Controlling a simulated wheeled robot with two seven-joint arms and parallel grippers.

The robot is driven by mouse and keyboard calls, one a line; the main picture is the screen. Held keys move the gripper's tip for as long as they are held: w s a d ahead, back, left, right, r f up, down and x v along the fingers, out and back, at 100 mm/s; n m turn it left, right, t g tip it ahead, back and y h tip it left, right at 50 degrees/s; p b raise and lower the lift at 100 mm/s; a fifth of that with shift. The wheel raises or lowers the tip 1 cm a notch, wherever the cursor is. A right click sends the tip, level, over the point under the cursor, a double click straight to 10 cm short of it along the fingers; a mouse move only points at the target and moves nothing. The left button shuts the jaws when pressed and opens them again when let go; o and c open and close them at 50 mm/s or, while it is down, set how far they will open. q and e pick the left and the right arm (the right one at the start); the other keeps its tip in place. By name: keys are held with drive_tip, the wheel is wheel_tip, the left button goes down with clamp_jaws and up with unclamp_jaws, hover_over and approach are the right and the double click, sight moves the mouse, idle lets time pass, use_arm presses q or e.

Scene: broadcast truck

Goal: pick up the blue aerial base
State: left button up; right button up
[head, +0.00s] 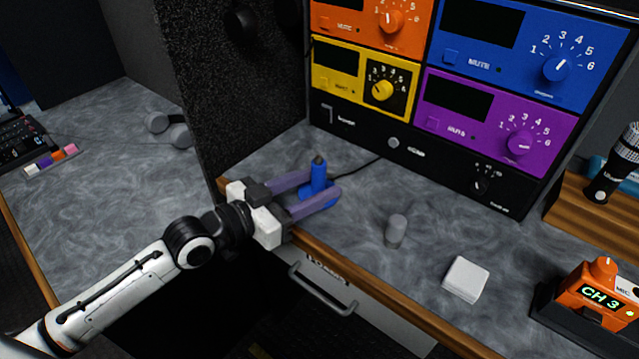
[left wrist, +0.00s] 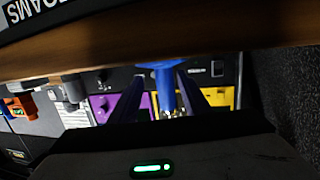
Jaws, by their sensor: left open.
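The blue aerial base (head: 318,178) stands upright on the grey counter, close to the black textured side panel, with a dark tip on top. My left gripper (head: 315,188) reaches in from the left with its two purple fingers open, one on each side of the blue base. In the left wrist view the blue base (left wrist: 165,88) shows between the two dark purple fingers (left wrist: 167,103). I cannot tell whether either finger touches it. My right gripper is in neither view.
The rack has orange, yellow, blue (head: 520,55) and purple (head: 490,125) units behind the counter. A grey cylinder (head: 396,231), a white block (head: 465,279) and an orange CH 3 pack (head: 603,293) stand to the right. A drawer handle (head: 323,290) sits below the wooden counter edge.

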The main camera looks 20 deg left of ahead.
sight(333, 183)
use_arm(q)
drive_tip(key=x, duration=0.5)
drive_tip(key=shift+w+a, duration=0.15)
drive_tip(key=shift+w, duration=0.35)
drive_tip(key=shift+c, duration=0.3)
clamp_jaws()
